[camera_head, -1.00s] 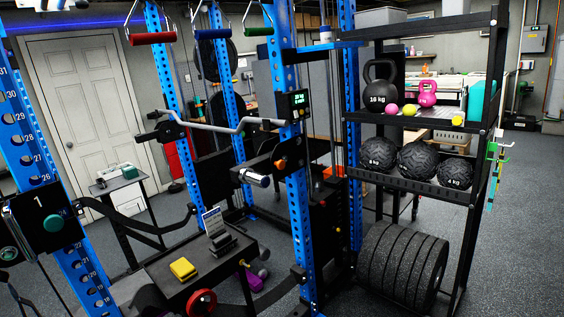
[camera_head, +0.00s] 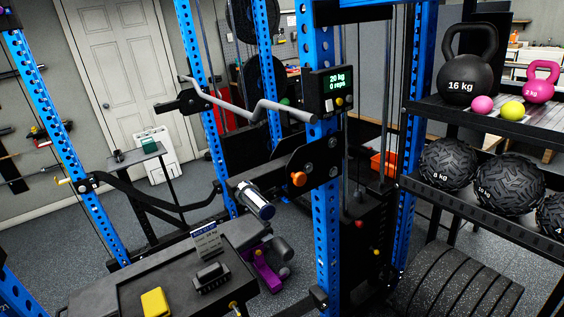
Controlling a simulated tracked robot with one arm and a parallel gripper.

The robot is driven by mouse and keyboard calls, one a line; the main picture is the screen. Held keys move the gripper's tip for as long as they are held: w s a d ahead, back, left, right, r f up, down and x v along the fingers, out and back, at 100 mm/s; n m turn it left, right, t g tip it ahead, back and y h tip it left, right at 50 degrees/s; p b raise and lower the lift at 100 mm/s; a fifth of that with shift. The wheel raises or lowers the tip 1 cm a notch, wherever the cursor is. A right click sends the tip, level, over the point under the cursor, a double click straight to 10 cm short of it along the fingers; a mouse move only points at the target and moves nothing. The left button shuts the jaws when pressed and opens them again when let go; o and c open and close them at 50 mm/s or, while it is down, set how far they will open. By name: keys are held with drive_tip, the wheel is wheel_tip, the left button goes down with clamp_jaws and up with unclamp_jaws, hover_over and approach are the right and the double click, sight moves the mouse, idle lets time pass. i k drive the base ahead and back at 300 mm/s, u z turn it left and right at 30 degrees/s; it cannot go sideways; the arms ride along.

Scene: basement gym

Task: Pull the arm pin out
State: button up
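An orange round knob (camera_head: 298,179), which looks like the head of the arm pin, sits on a black bracket (camera_head: 312,162) on the blue rack upright. Its shaft is hidden in the bracket. A short silver-ended sleeve (camera_head: 257,200) sticks out toward me just left of and below the knob. Above the bracket is a small display (camera_head: 332,90) reading 20 kg, 0 reps. No part of my gripper shows in the picture, so its opening and its place relative to the knob cannot be seen.
A bench (camera_head: 100,287) with a yellow block (camera_head: 155,302) and a small sign (camera_head: 206,240) is at lower left. A bent silver bar (camera_head: 240,107) crosses above. A shelf rack (camera_head: 480,118) with kettlebells and balls stands at right. A weight stack (camera_head: 368,225) is behind the upright.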

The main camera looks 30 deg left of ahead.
sight(300, 179)
drive_tip(key=u, duration=0.2)
drive_tip(key=i, duration=1.2)
drive_tip(key=u, duration=0.2)
